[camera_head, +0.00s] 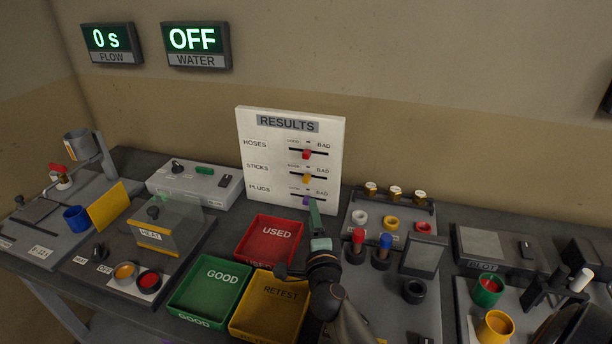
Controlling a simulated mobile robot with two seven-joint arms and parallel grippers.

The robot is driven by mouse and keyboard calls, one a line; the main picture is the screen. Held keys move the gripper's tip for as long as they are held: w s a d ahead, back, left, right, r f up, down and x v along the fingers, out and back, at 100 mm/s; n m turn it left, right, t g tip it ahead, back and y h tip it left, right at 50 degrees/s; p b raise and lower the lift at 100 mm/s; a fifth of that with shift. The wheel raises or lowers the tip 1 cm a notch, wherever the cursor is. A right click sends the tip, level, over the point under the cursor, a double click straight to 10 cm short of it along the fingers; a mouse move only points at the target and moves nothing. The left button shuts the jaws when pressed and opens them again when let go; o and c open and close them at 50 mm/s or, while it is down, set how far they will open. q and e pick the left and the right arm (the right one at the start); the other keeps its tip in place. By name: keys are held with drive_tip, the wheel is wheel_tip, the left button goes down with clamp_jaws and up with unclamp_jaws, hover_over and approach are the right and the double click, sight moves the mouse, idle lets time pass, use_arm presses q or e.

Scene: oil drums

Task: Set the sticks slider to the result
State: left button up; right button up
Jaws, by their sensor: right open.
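The white results board (263,185) stands upright at the back of the bench. It has three slider rows labelled HOSES, STICKS and PLUGS. The sticks slider (306,178) is a yellow knob near the middle of its track, with BAD marked at the right end. The red hoses slider (306,154) and the purple plugs slider (306,201) also sit near the middle of their tracks. My right gripper (315,215) is open, just below the plugs row, its fingers seen nearly edge-on. It appears apart from the yellow knob. My left gripper is not in view.
Red USED (248,257), green GOOD (180,301) and yellow RETEST (239,324) trays lie in front of the board. A stand with red and blue sticks (385,241) is right of my gripper. A grey switch box (165,180) is left of the board.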

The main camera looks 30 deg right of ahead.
sight(306, 182)
drive_tip(key=b+x, duration=0.1)
drive_tip(key=x, duration=1.1)
drive_tip(key=shift+r+b, duration=0.1)
drive_tip(key=shift+b, duration=0.25)
clamp_jaws()
idle(0.9)
